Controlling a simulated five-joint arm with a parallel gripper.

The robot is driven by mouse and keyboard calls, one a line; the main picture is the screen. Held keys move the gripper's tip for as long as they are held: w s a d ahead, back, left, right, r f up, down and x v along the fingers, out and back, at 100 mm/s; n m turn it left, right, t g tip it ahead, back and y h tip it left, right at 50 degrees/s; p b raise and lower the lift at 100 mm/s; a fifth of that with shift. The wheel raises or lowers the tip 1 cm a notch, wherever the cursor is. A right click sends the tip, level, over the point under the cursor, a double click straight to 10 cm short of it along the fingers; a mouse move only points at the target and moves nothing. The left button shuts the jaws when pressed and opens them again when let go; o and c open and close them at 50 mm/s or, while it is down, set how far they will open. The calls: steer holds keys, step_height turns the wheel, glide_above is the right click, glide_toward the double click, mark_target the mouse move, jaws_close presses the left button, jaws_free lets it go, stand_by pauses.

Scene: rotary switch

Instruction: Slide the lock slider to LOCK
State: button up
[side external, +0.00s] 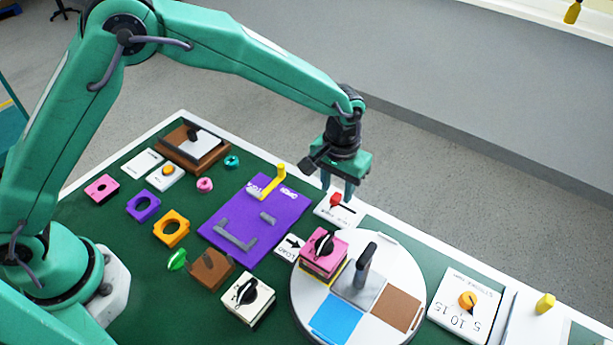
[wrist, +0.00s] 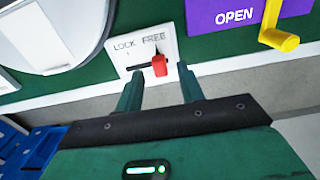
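The lock slider is a red knob (side external: 335,199) on a small white plate (side external: 347,216) near the table's far edge. In the wrist view the red knob (wrist: 159,66) sits at the FREE end of a dark slot, right of the LOCK label (wrist: 124,46). My gripper (side external: 338,190) points down just above the plate. In the wrist view my gripper (wrist: 159,73) is open, with one finger on each side of the knob and visible gaps between. Whether the fingertips reach down beside the knob or stay above it is hard to tell.
A round white turntable (side external: 300,300) with a pink-topped block (side external: 323,248) and a dark upright handle (side external: 366,262) stands close by. A purple panel (side external: 235,205) with a yellow crank (side external: 278,178) lies left of the plate. A white timer plate (side external: 464,304) is at right.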

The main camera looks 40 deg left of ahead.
mark_target(353, 212)
steer(key=shift+f, duration=0.85)
jaws_close()
steer(key=shift+d, duration=2.3)
jaws_free()
steer(key=shift+r, duration=0.2)
